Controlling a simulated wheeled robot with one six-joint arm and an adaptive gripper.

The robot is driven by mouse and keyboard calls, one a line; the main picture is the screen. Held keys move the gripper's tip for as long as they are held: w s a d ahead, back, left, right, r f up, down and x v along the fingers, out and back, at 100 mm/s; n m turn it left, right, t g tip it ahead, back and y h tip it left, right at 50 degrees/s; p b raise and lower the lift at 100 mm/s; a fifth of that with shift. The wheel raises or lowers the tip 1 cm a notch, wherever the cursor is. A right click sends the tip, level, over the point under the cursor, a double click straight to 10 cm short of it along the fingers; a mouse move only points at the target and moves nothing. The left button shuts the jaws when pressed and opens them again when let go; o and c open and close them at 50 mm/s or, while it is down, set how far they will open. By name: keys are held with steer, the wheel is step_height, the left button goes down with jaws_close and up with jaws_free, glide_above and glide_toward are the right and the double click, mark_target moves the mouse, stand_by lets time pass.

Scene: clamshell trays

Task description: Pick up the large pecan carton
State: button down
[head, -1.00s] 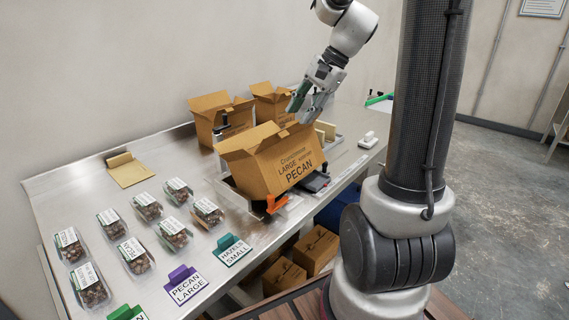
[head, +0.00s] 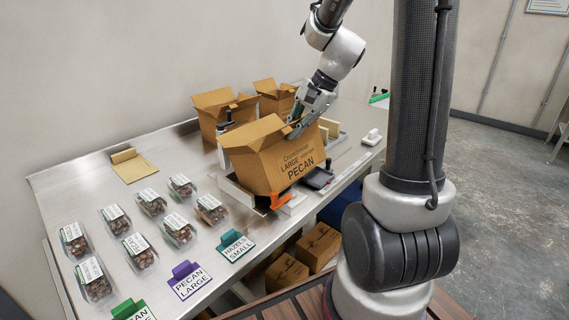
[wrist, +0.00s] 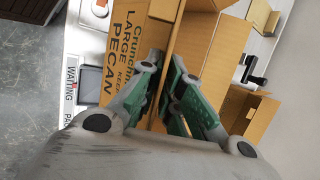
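The large pecan carton (head: 285,160) is a brown open-topped box printed LARGE PECAN. It sits tilted on a stand at the bench's front edge. My gripper (head: 297,124) is at the carton's upper right rim, pointing down. In the wrist view my gripper (wrist: 165,78) has its two green-padded fingers on either side of a wall of the carton (wrist: 125,40). One finger is over the printed face and the other over the inner side. The fingers look apart, with gaps beside the wall. The carton's inside is mostly hidden in the head view.
Two more open cartons (head: 222,108) stand behind on the steel bench (head: 120,195). Several clear clamshells (head: 137,250) and label signs (head: 190,280) lie to the left. An orange clip (head: 280,200) is at the stand's front. A dark device (head: 318,178) lies right of the carton.

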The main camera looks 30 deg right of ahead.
mark_target(293, 142)
steer(key=shift+r, duration=0.1)
stand_by(0.4)
step_height(293, 142, up, 8)
steer(key=shift+r, duration=0.1)
step_height(293, 142, down, 12)
steer(key=shift+w+r, duration=0.1)
stand_by(0.5)
steer(key=shift+f, duration=0.4)
steer(key=c, duration=1.6)
jaws_free()
steer(key=shift+c, duration=0.2)
